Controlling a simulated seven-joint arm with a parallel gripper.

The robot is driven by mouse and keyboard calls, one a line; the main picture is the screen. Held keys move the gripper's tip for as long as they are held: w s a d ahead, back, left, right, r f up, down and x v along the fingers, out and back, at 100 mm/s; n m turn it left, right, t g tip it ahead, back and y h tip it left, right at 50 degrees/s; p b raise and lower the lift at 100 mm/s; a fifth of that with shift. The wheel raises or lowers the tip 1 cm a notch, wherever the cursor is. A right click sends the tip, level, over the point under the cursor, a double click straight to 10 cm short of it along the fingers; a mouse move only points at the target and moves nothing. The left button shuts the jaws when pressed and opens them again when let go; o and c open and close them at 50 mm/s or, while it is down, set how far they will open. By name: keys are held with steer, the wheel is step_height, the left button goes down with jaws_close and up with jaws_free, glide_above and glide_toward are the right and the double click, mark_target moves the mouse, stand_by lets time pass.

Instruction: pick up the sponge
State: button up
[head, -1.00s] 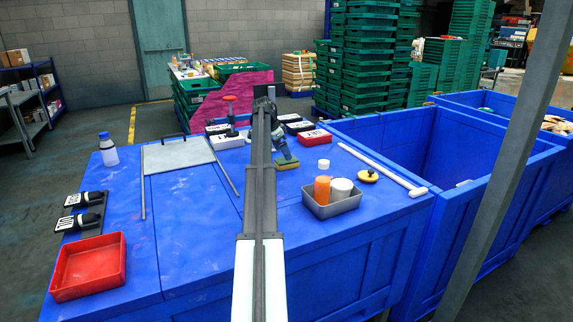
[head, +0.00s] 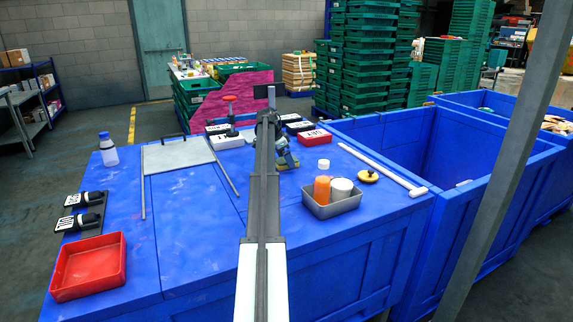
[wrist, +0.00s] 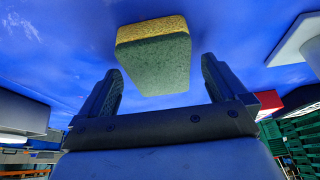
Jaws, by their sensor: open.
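The sponge (wrist: 153,60) shows in the wrist view, with a yellow layer and a green layer. It lies on the blue table, beyond and between the two spread fingers. My gripper (wrist: 162,66) is open, with a visible gap between the sponge and each finger. No contact shows. In the head view my gripper (head: 288,161) is low over the table, left of the grey tray.
A grey tray (head: 335,210) holds an orange bottle (head: 322,189) and a white tub (head: 341,188). A yellow-lidded item (head: 367,176) is to its right. Black and red boxes (head: 314,138) stand behind. A red tray (head: 117,268) is at front left.

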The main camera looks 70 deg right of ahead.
steer(key=shift+f, duration=0.15)
stand_by(0.3)
steer(key=c, duration=1.1)
step_height(320, 180, up, 10)
steer(key=shift+r, duration=0.25)
